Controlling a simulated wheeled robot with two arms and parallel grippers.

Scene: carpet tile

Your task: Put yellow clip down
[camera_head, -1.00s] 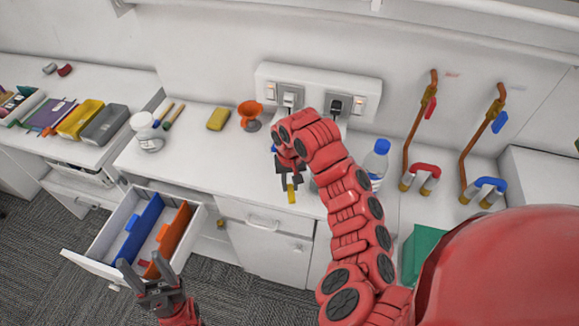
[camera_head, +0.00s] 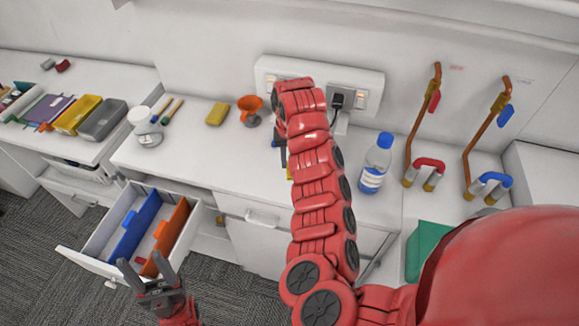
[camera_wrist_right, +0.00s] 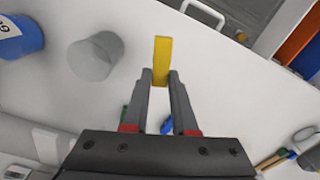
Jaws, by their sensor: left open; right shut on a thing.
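The yellow clip (camera_wrist_right: 162,52) is held between the fingertips of my right gripper (camera_wrist_right: 161,75) in the right wrist view, sticking out past them over the white counter (camera_wrist_right: 130,125). I cannot tell whether it touches the counter. My left gripper (camera_head: 146,271) is open and empty, in front of the open drawer (camera_head: 82,259).
A water bottle (camera_head: 377,163) stands right of my right arm. A translucent grey cup (camera_wrist_right: 95,57) shows in the wrist view.

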